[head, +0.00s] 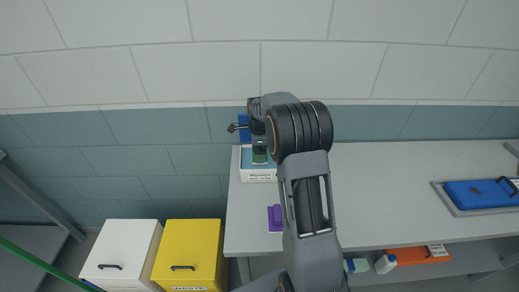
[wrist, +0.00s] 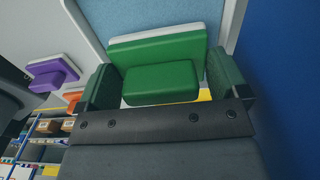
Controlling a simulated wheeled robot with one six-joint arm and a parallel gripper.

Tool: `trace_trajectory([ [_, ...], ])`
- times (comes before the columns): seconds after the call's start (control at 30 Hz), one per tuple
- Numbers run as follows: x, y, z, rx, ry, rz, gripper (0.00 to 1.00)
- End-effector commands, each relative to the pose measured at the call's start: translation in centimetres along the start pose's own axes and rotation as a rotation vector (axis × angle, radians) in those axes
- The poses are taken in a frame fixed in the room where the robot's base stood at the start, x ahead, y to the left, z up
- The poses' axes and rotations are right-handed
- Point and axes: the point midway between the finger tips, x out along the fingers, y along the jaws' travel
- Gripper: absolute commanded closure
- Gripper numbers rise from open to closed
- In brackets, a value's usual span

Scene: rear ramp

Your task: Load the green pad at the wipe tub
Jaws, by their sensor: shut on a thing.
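My gripper (wrist: 160,84) is shut on the handle block of the green pad (wrist: 155,47), with one dark green finger at each side. The pad has a pale layer along its far face. In the head view my gripper (head: 259,146) is over the wipe tub (head: 258,179), and a bit of the green pad (head: 260,157) shows below it. The tub is a white box with a light blue top or inside, at the bench's back left corner. Whether the pad touches the tub is hidden. A blue panel (head: 243,127), perhaps the tub's lid, stands behind; a large blue surface (wrist: 285,70) fills the wrist view's right.
A purple pad (head: 274,218) lies on the bench (head: 385,190) in front of the tub. A blue item in a grey tray (head: 480,194) is at the right. White (head: 121,249) and yellow (head: 190,250) bins stand left of the bench. A lower shelf holds an orange item (head: 415,256).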

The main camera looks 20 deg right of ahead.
Motion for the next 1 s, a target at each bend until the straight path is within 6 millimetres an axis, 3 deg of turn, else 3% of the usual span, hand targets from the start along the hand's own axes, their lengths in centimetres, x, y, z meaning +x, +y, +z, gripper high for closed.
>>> trace_trajectory([
  [1.0,1.0,0.0,0.0,0.0,0.0,0.0,0.26],
])
